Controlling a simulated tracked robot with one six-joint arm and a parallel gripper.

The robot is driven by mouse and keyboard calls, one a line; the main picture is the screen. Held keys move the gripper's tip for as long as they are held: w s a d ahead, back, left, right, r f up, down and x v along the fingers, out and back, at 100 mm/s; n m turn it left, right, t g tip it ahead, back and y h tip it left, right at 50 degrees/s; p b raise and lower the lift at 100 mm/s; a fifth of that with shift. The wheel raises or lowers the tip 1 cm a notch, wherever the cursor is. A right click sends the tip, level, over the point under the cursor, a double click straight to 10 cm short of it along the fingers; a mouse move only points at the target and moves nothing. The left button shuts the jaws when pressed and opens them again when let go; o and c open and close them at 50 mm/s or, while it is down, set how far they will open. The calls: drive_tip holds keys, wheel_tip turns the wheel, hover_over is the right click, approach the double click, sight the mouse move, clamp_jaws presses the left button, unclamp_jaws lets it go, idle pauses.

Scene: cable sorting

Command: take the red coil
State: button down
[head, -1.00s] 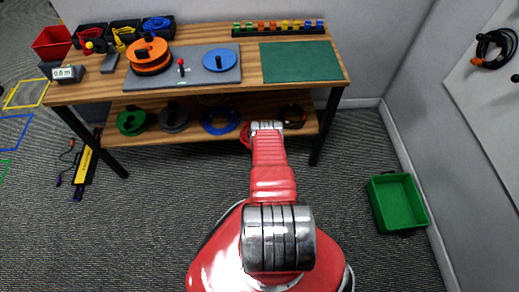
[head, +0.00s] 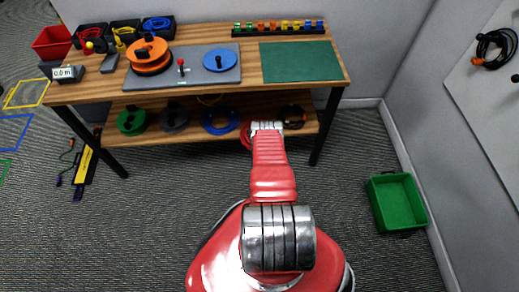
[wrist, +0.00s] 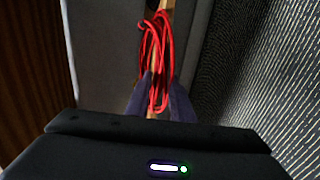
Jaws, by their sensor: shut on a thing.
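The red coil (wrist: 157,55) is a bundle of thin red cable loops in the wrist view, its lower part between my two dark fingers. My gripper (wrist: 160,100) is shut on it. Its upper loops lie against a wooden strip. In the head view a bit of the red coil (head: 245,136) shows left of my arm's end, at the lower shelf. My arm hides the gripper and most of the coil there.
The wooden bench (head: 205,90) has a lower shelf (head: 190,137) with green, grey and blue spools left of my arm and a dark coil (head: 293,116) to its right. A green crate (head: 398,203) stands on the floor at right.

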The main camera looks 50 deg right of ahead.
idle(0.3)
wheel_tip(320, 180, up, 3)
drive_tip(key=shift+f, duration=0.2)
idle(0.3)
drive_tip(key=r+v, duration=0.2)
drive_tip(key=v, duration=1.3)
drive_tip(key=shift+d, duration=0.2)
